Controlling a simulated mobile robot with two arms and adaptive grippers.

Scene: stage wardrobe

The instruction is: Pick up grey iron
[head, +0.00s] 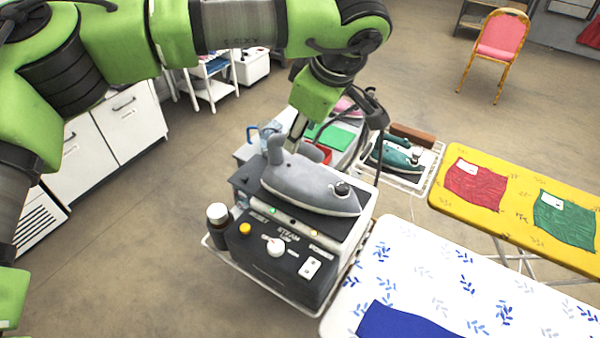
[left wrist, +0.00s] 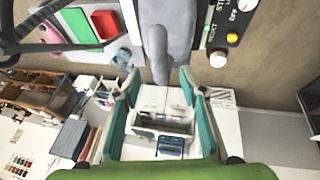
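The grey iron (head: 310,185) rests on top of a black and white steam station (head: 290,265) in the head view, its nose toward the lower right. My left gripper (head: 298,132) is just above and behind the iron's rear end, pointing down. In the left wrist view the teal fingers of my left gripper (left wrist: 160,75) are spread wide. The narrow end of a grey part of the iron (left wrist: 168,35) reaches between the fingertips, with gaps visible on both sides. My right gripper is not in view.
A dark bottle with a white cap (head: 218,228) stands at the station's left. A teal iron (head: 395,155) sits on a rack behind. A white patterned ironing board (head: 430,265) and a yellow one (head: 520,190) lie to the right. The floor at left is clear.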

